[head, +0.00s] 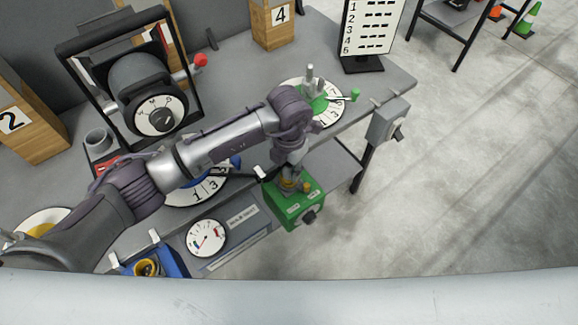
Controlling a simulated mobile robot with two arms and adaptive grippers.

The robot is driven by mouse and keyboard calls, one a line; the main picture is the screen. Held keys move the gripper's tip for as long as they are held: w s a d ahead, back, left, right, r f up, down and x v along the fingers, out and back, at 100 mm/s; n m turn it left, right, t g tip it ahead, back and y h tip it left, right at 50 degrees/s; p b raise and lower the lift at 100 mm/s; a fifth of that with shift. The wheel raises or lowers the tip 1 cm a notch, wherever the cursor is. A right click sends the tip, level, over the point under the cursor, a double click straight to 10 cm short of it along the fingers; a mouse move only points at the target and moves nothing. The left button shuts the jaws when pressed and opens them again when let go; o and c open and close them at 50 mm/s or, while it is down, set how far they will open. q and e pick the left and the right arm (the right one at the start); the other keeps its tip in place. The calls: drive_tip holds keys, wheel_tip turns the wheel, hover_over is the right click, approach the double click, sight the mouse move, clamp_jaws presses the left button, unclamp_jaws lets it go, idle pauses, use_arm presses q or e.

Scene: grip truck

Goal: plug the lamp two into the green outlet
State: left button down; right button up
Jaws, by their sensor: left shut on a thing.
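The green outlet (310,198) is a green box with a dark knob on its front, at the table's front edge. My left gripper (289,176) points down right over the top of this box. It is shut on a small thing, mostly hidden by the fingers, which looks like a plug. A brassy round part shows just under the fingertips at the box top. I cannot tell whether the held thing is seated in the socket. A wooden box marked 2 (32,128) stands at the far left; a lamp is not clearly seen. My right gripper is not in view.
A blue outlet box (150,265) and a gauge (207,238) sit left along the front edge. A grey switch box (388,121) hangs at the right edge. A numbered dial (329,108) with a green lever and a framed machine (155,105) stand behind. Open floor lies right.

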use_arm(q)
drive_tip(key=shift+f, duration=0.15)
drive_tip(key=shift+c, duration=2)
unclamp_jaws()
drive_tip(key=shift+r+p, duration=1.45)
drive_tip(key=shift+r, duration=1.05)
drive_tip(key=shift+s+d, duration=0.1)
